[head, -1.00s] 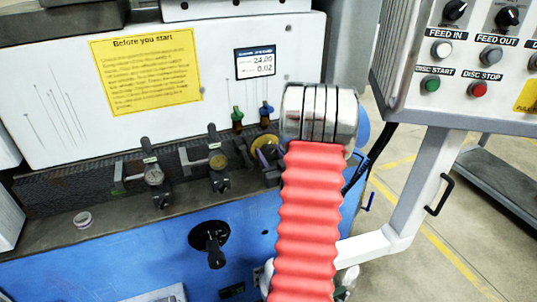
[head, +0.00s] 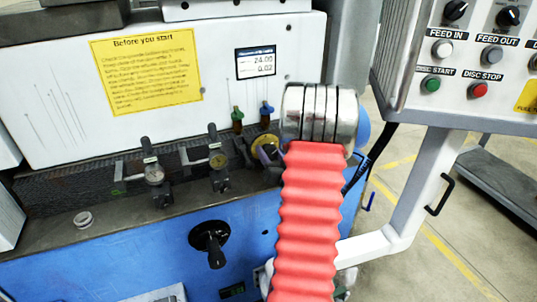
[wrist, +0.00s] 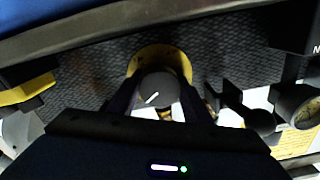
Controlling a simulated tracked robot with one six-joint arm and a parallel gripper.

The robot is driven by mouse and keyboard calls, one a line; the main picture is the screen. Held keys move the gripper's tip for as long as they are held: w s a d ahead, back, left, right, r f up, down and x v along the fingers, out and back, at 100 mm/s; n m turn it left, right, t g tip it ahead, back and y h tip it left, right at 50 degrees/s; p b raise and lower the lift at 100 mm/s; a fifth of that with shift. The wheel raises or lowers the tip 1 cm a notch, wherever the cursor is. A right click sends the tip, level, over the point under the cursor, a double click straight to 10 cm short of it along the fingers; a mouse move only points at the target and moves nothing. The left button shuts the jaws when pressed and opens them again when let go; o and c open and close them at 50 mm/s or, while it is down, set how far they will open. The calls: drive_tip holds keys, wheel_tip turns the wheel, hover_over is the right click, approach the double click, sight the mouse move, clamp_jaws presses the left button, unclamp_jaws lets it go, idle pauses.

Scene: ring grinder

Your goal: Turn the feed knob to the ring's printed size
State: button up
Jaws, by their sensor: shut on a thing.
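The feed knob (wrist: 165,80) is a dark grey round knob with a white pointer line, set on a yellow disc (wrist: 160,52) in the wrist view. The line points to the lower left of that picture. My gripper (wrist: 158,98) is shut on the knob, one dark finger on each side. In the head view the yellow disc (head: 263,142) shows beside my gripper (head: 266,153), and the knob is mostly hidden. A small metal ring (head: 83,219) lies on the ledge at left; no print on it is legible. A small display (head: 255,62) reads 24.00 and 0.02.
A black crank (head: 211,243) sits on the blue front. A button panel (head: 470,65) hangs at right.

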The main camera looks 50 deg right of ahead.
drive_tip(key=o, duration=0.8)
drive_tip(key=shift+w+a+f, duration=0.1)
drive_tip(key=shift+a+f, duration=0.1)
drive_tip(key=shift+o, duration=1.3)
drive_tip(key=shift+d+r, duration=0.1)
drive_tip(key=shift+r, duration=0.05)
drive_tip(key=v, duration=1.4)
drive_tip(key=shift+d, duration=0.1)
